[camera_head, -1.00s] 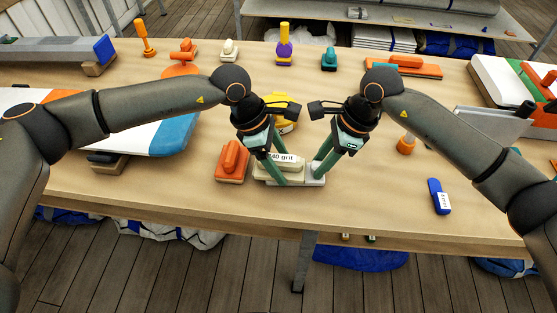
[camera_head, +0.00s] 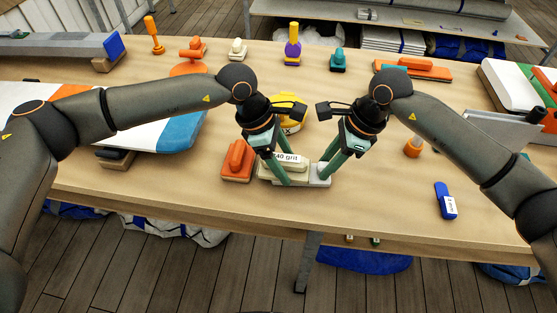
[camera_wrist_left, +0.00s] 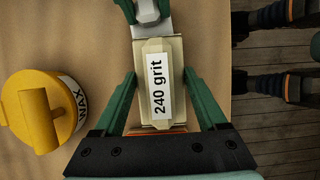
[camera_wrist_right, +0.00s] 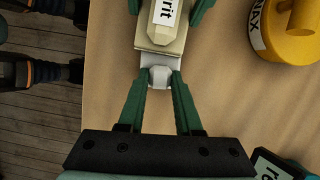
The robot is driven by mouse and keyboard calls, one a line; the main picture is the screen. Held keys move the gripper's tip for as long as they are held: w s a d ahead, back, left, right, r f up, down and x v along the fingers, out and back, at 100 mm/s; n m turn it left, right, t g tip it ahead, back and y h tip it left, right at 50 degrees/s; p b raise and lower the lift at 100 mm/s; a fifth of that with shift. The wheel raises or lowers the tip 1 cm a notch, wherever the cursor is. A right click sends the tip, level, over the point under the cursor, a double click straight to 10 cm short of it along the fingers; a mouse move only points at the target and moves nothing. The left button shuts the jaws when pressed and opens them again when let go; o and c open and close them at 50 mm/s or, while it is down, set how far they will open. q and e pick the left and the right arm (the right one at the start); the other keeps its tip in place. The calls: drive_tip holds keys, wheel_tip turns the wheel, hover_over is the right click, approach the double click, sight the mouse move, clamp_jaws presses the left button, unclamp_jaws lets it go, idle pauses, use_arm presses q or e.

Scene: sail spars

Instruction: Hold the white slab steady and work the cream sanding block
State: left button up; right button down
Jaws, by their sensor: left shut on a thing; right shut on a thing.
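The cream sanding block (camera_head: 293,168) carries a white "240 grit" label and lies on top of the white slab (camera_head: 318,182). My left gripper (camera_head: 278,172) is shut on the block, with one green finger on each side of it in the left wrist view (camera_wrist_left: 159,78). My right gripper (camera_head: 324,172) is shut on a small pale knob (camera_wrist_right: 160,78) at the right end of the slab. Most of the slab is hidden under the block. Both grippers are close together, and the slab sits on the wooden table.
An orange sanding block (camera_head: 237,163) stands just left of the slab. A yellow wax tub (camera_head: 291,127) is behind it. A blue labelled tool (camera_head: 446,201) lies at the right. The table's front edge is close; bare wood lies between slab and blue tool.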

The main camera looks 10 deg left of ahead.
use_arm(q)
drive_tip(key=shift+d+f, duration=0.1)
drive_tip(key=shift+d, duration=0.2)
use_arm(e)
drive_tip(key=shift+a, duration=0.1)
use_arm(q)
drive_tip(key=shift+s+a, duration=0.2)
drive_tip(key=shift+a, duration=0.9)
drive_tip(key=shift+w+r, duration=0.1)
drive_tip(key=shift+r, duration=2.05)
drive_tip(key=shift+d, duration=0.1)
